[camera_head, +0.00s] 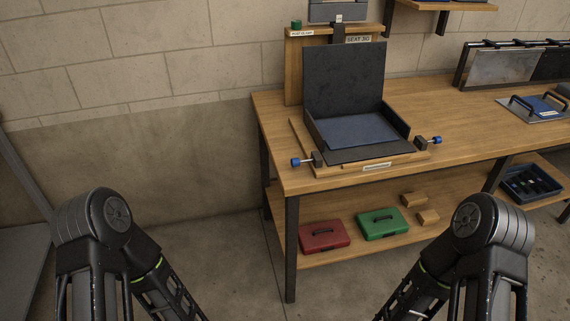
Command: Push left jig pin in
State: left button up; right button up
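The left jig pin (297,162) has a blue knob and sticks out to the left of a dark block at the front left corner of the jig (323,171) on the wooden bench. A short bare shaft shows between knob and block. The right jig pin (435,140) has a similar blue knob and sticks out at the jig's right side. A dark open box (345,75) with a raised back panel sits in the jig. Both my arms show low in the picture, well short of the bench. Their grippers are outside the frame.
The bench top (464,124) is clear right of the jig. A plate with handles and a blue pad (541,106) lies farther right. A red case (324,236), a green case (383,224) and small wooden blocks sit on the lower shelf. Open floor lies left of the bench.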

aim_at(294, 162)
jog(key=i+j+u, duration=0.1)
jog(key=j, duration=0.3)
jog(key=j+u, duration=0.1)
jog(key=j, duration=0.3)
jog(key=i+j+u, duration=0.1)
jog(key=j, duration=0.25)
jog(key=i+j+u, duration=0.15)
jog(key=j, duration=0.25)
jog(key=i+j+u, duration=0.1)
jog(key=j, duration=0.25)
jog(key=l, duration=0.75)
jog(key=i, duration=0.05)
